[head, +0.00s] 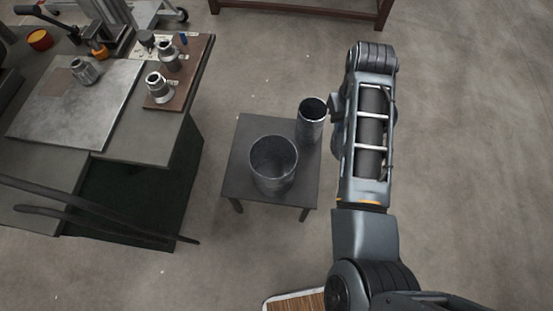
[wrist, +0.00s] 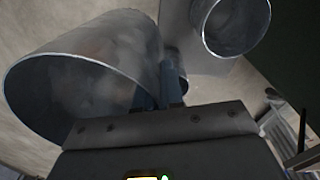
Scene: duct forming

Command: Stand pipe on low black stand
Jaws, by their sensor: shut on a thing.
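The low black stand (head: 237,160) is a small dark table on the floor, left of my arm. A narrow grey metal pipe (head: 311,122) is upright or nearly so at the stand's right back edge, open end up. It looms large in the wrist view (wrist: 95,85), where my gripper (wrist: 172,88) is shut on its wall. Whether its lower end touches the stand cannot be told. A wider grey pipe (head: 273,168) stands upright on the stand, apart from the held one; it also shows in the wrist view (wrist: 232,25). In the head view my arm hides the gripper's fingers.
A workbench (head: 150,140) with a metal plate (head: 70,105) and several fittings on a brown board (head: 180,75) stands left of the stand. Dark bars (head: 90,220) jut from the bench's front. A wooden-topped item (head: 295,300) lies at the bottom. Floor right of my arm is clear.

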